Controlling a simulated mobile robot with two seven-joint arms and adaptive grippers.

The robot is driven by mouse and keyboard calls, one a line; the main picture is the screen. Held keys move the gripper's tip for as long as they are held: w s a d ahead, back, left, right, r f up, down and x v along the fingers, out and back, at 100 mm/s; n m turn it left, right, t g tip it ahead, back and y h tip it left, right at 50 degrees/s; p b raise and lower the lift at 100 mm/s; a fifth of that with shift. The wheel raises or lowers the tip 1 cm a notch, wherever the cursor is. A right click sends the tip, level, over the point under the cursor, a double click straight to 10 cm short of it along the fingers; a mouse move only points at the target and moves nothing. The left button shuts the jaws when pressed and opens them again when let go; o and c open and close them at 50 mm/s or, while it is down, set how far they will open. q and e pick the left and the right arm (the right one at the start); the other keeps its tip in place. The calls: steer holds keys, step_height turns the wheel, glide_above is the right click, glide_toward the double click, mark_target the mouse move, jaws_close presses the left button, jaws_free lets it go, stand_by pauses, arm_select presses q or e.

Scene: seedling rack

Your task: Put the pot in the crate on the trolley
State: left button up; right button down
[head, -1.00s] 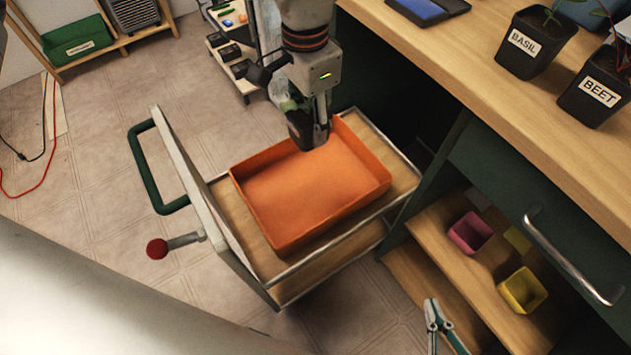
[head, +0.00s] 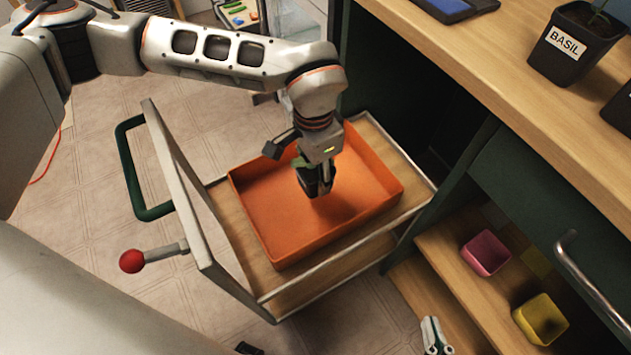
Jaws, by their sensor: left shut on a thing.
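The orange crate (head: 250,211) sits on the wooden top of the trolley (head: 230,215), which stands out from the green cabinet. My left gripper (head: 317,172) points down over the crate, shut on a small dark pot (head: 313,184). A bit of green shows beside its fingers. The pot is within the crate's outline, with a shadow on the crate floor beside it. I cannot tell whether it touches the floor. The fingers hide part of the pot.
A pot labelled BASIL (head: 571,50) stands on the wooden bench (head: 480,70). A pink pot (head: 486,256) and a yellow pot (head: 541,318) are on the shelf below. The trolley's upright panel has a green handle (head: 130,170) and a red knob (head: 132,261).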

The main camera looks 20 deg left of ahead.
arm_select(q)
steer(key=f+b, duration=0.1)
steer(key=f, duration=0.3)
steer(key=shift+s+f, duration=0.1)
steer(key=shift+s, duration=0.1)
steer(key=shift+w+f, duration=0.1)
steer(key=shift+f, duration=0.35)
steer(key=shift+r, duration=0.1)
arm_select(e)
steer(key=shift+w+a+r+m+t+y, duration=0.2)
steer(key=shift+w+a+r, duration=0.1)
steer(key=shift+r, duration=0.15)
steer(key=shift+w+a+r+m+t+y, duration=0.1)
steer(key=shift+w+a+r+t, duration=0.15)
steer(key=shift+r, duration=0.2)
arm_select(q)
steer(key=o, duration=1.3)
arm_select(e)
steer(key=shift+s+f, duration=0.1)
steer(key=shift+f, duration=0.05)
